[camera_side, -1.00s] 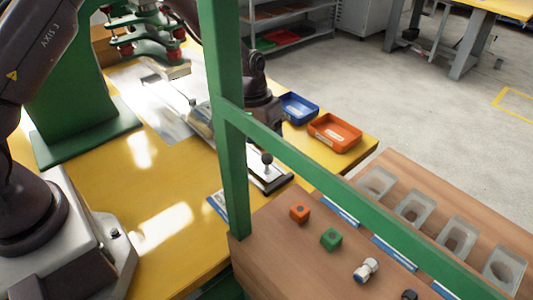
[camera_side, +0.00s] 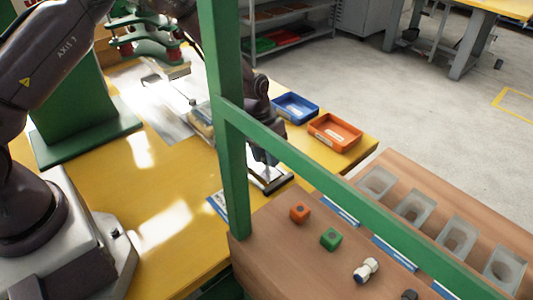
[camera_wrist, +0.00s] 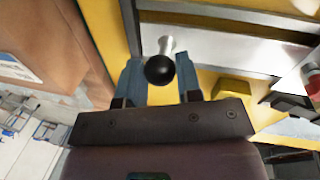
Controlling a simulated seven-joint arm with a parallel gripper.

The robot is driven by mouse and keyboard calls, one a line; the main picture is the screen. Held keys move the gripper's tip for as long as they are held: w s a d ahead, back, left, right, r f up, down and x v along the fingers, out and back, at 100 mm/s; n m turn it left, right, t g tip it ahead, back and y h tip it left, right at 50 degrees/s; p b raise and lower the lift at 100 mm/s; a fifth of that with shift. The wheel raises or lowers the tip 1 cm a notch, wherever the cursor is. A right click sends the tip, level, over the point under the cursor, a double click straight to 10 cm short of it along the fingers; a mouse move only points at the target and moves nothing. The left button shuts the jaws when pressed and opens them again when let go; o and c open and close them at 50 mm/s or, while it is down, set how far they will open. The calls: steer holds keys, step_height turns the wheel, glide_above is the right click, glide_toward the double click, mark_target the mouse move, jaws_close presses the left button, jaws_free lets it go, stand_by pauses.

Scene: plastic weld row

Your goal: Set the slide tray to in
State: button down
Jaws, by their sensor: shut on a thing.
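The slide tray (camera_side: 274,183) is a pale plate with a dark front edge, lying on the yellow table behind the green post in the side view. Its metal surface also shows in the wrist view (camera_wrist: 225,52). A black ball knob (camera_wrist: 160,70) on a short metal stem stands on it. My gripper (camera_wrist: 160,77) is shut on the knob, with one blue-grey finger on each side of it. In the side view my gripper (camera_side: 265,154) is low over the tray and hides the knob. The green post hides the rear part of the slide.
A green frame (camera_side: 233,150) stands in front of the slide. A blue bin (camera_side: 295,108) and an orange bin (camera_side: 335,133) sit beyond it. A green press (camera_side: 85,120) stands at the left. Several small parts, including a green cube (camera_side: 330,238), lie on the brown bench.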

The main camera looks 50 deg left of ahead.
steer(key=a, duration=1.3)
steer(key=shift+a, duration=0.1)
steer(key=c, duration=0.8)
jaws_free()
step_height(320, 180, up, 13)
steer(key=a, duration=0.2)
steer(key=shift+s+a, duration=0.2)
steer(key=shift+s, duration=0.05)
steer(key=shift+f, duration=0.15)
